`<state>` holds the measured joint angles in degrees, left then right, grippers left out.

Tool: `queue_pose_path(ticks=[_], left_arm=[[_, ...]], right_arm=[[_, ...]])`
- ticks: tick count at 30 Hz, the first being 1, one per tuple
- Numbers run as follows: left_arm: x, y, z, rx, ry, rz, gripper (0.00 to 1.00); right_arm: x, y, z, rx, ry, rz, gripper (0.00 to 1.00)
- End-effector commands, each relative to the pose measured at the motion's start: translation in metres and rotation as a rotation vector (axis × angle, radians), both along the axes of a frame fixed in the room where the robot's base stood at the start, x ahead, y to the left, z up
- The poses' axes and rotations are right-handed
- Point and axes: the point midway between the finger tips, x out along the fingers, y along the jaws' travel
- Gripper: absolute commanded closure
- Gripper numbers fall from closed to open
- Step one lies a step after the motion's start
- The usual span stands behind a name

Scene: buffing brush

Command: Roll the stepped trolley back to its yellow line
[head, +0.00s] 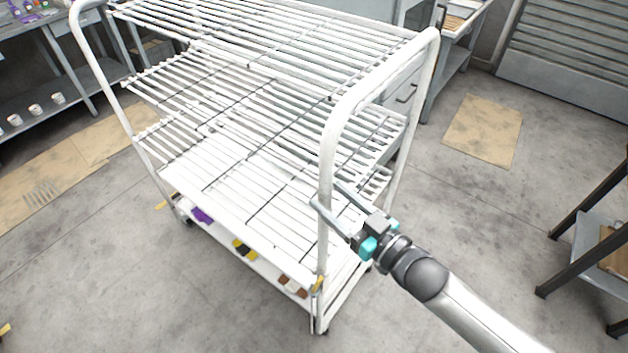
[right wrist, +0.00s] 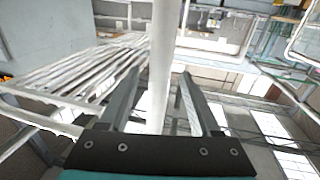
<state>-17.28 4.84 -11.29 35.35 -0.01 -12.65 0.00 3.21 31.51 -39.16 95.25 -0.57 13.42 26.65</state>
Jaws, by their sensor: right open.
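The stepped trolley (head: 250,170) is a white wheeled rack with stepped slatted shelves and a tall tubular frame at each end. It stands in the middle of the head view. My right gripper (head: 326,195) is open at the near right upright of the trolley. In the right wrist view the white upright (right wrist: 161,60) runs between the two open fingers (right wrist: 158,95). Whether the fingers touch it I cannot tell. Short yellow marks show on the floor, one beside the trolley's left end (head: 162,204) and one at the lower left (head: 4,329). My left gripper is not in view.
A bench (head: 85,75) with white cups on its lower shelf stands at the left. A dark-legged table (head: 590,225) is at the right. Flat tan sheets (head: 484,131) lie on the floor. The grey floor in front of the trolley is clear.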

Motion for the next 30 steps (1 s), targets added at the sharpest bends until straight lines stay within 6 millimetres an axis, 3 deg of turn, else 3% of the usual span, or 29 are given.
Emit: queue_pose_path(ticks=[9,22,30], left_arm=[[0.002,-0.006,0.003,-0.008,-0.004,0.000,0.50],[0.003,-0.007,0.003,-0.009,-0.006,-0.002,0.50],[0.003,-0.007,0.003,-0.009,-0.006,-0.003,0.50]], right_arm=[[0.034,0.032,0.000,0.000,0.000,0.000,0.36],[0.041,0.038,0.000,-0.001,0.001,0.000,0.36],[0.041,0.038,0.000,-0.001,0.001,0.000,0.65]])
